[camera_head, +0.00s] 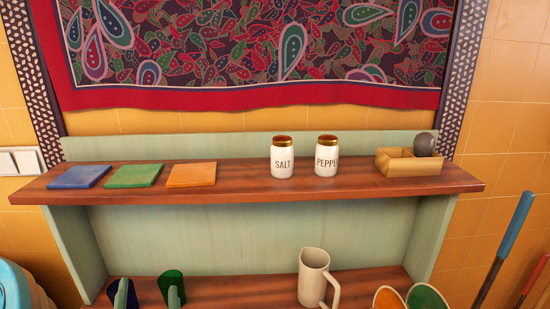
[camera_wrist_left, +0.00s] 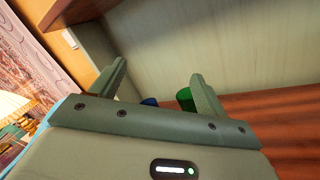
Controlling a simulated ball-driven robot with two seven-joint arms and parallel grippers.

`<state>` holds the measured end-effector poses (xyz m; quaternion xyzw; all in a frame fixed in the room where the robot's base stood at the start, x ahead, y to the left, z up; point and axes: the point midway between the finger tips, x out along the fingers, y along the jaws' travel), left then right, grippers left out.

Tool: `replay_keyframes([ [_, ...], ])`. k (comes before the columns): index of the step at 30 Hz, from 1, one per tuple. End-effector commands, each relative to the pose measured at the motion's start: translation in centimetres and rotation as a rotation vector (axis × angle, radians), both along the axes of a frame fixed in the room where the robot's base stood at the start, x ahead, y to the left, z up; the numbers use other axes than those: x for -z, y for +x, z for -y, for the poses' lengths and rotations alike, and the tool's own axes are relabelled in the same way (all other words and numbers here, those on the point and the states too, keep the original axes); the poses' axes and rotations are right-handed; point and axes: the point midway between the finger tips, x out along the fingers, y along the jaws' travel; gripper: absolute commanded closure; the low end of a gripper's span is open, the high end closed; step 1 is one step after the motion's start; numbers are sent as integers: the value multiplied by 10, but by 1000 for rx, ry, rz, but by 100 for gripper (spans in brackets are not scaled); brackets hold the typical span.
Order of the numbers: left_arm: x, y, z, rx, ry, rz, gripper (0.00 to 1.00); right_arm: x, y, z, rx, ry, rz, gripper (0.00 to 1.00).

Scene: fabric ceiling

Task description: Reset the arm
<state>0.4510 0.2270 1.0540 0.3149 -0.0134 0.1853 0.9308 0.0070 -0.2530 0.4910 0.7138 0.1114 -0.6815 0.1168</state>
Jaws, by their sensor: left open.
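My left gripper (camera_head: 147,294) shows at the bottom left of the head view, only its finger ends in the picture, in front of the lower shelf. In the left wrist view the left gripper (camera_wrist_left: 158,76) has its two grey-green fingers wide apart with nothing between them. A blue cup (camera_wrist_left: 150,101) and a green cup (camera_wrist_left: 185,98) stand beyond the fingers. The green cup (camera_head: 170,280) also shows on the lower shelf in the head view, partly hidden by a finger. My right gripper is in neither view.
The upper shelf (camera_head: 240,183) bears blue, green and orange tiles, a salt jar (camera_head: 282,160), a pepper jar (camera_head: 326,158) and a wooden box (camera_head: 408,163). Long handles (camera_head: 505,245) lean at the right.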

Motion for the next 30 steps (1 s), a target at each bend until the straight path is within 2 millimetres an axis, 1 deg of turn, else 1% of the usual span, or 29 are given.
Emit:
replay_keyframes([
  [1, -10, -4, 6, 26, 127, 20, 25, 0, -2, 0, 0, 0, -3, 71],
  [2, -17, -6, 11, 45, 216, 33, 25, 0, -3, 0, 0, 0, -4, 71],
  [4, -29, -13, 27, 97, 450, 56, 25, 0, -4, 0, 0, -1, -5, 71],
  [5, -33, -17, 36, 122, 566, 63, 25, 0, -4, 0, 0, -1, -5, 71],
  [7, -34, -28, 60, 194, 881, 68, 25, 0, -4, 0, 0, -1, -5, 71],
  [8, -29, -33, 72, 233, 1038, 61, 25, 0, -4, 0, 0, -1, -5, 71],
  [9, -18, -42, 88, 293, 1263, 44, 25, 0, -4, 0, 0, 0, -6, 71],
  [10, -4, -48, 97, 343, 1438, 22, 25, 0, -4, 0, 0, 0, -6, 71],
  [11, 11, -55, 104, 395, 1614, -7, 25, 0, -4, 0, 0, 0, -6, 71],
  [12, 35, -65, 107, 468, 1832, -55, 25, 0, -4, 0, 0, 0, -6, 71],
  [14, 70, -80, 101, 581, 2124, -142, 25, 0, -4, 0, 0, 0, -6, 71],
  [15, 90, -90, 91, 655, 2288, -206, 25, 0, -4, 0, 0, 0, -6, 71],
  [16, 104, -97, 81, 711, 2400, -258, 25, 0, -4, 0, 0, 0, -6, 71],
  [17, 115, -104, 71, 763, 2499, -311, 25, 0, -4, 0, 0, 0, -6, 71],
  [18, 129, -114, 56, 837, 2618, -383, 25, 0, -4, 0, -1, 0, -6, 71],
  [20, 143, -129, 32, 939, 2767, -491, 25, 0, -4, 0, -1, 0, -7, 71],
  [21, 150, -138, 16, 1009, 2849, -563, 25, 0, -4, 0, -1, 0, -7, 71],
  [22, 154, -145, 5, -1052, -2886, 614, 25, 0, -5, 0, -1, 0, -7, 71],
  [25, 160, -167, -33, -1050, -2614, 692, 25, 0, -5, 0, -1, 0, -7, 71],
  [28, 157, -190, -69, -1050, -2367, 759, 25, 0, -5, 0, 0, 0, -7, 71],
  [29, 163, -193, -73, -1061, -2328, 762, 25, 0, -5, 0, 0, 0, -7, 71],
  [30, 184, -190, -67, -1093, -2343, 737, 25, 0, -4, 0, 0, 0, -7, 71],
])
